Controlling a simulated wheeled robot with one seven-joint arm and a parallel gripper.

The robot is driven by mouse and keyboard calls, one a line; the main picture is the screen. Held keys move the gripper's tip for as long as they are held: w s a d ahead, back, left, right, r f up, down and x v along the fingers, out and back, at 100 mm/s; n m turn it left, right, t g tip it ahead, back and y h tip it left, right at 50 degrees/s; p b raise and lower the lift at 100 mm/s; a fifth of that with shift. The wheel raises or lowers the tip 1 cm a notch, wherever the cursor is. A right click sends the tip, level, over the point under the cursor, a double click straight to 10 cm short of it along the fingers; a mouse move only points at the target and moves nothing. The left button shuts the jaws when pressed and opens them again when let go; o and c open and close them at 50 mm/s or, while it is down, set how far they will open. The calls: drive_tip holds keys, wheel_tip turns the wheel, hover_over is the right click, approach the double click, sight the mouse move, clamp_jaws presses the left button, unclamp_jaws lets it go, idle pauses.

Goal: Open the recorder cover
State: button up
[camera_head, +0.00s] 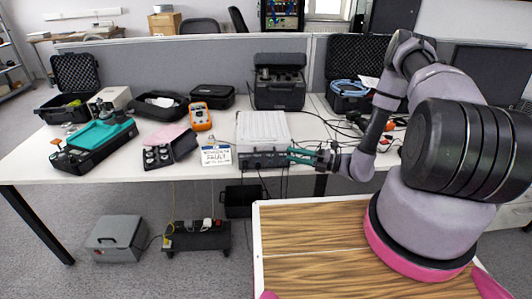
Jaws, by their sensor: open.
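A box with a pale ribbed top (263,126) and a dark front panel (262,160) stands near the middle of the table's front edge. It looks like the recorder, and its pale top looks like a closed cover, though I cannot be sure. My gripper (297,156) reaches in from the right, with teal fingers pointing left. It is open at the right end of the dark front panel. I cannot tell whether the fingers touch the panel. Part of the panel's right side is hidden behind the gripper.
A white sign (216,157) stands left of the box. A black case (279,94) stands behind. Cables lie right of the box.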

sight(266, 152)
drive_tip(key=shift+m+t, duration=0.5)
drive_tip(key=shift+m, duration=0.2)
drive_tip(key=x, duration=0.3)
drive_tip(key=f+x, duration=0.1)
drive_tip(key=x, duration=0.3)
drive_tip(key=f+x, duration=0.1)
drive_tip(key=x, duration=0.2)
drive_tip(key=shift+w+a+r, duration=0.1)
drive_tip(key=shift+a, duration=0.2)
clamp_jaws()
idle(0.4)
